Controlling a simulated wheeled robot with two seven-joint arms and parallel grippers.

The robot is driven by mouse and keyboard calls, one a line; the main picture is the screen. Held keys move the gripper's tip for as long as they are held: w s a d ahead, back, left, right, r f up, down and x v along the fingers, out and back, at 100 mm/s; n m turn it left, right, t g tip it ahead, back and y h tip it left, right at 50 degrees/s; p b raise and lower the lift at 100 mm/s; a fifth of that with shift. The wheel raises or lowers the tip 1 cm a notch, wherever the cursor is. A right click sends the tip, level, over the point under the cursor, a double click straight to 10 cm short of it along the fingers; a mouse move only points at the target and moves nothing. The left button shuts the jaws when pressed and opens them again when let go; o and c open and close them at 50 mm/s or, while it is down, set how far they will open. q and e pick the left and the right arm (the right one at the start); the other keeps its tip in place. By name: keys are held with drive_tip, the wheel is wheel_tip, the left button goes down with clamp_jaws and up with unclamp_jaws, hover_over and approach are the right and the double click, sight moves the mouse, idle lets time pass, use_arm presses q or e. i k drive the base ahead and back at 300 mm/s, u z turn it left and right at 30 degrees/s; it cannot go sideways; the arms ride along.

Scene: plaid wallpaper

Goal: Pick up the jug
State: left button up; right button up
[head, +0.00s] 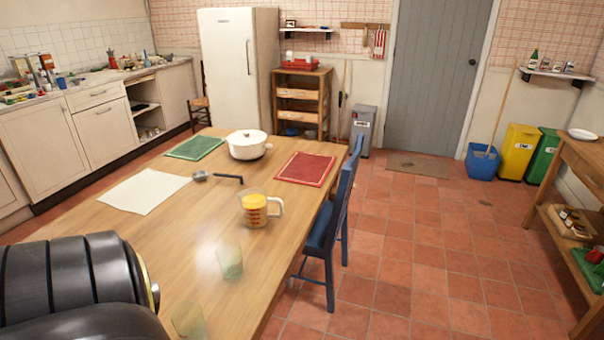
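The jug (247,211) is a clear measuring jug with red markings and an orange-yellow content. It stands upright on the wooden table (130,240), near the table's right edge, with its handle pointing right. Nothing touches it from above. Neither of my grippers is in view. A black ribbed link of my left arm fills the lower left corner and hides part of the table.
A ladle (217,178), a white pot (247,145), a red mat (305,169), a green mat (195,147) and a white sheet (145,190) lie behind the jug. Two greenish glasses (230,262) stand in front. A blue chair (328,235) is at the right edge.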

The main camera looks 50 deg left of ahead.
sight(260, 209)
drive_tip(key=i, duration=1.75)
drive_tip(key=u, duration=3.4)
drive_tip(key=i, duration=1)
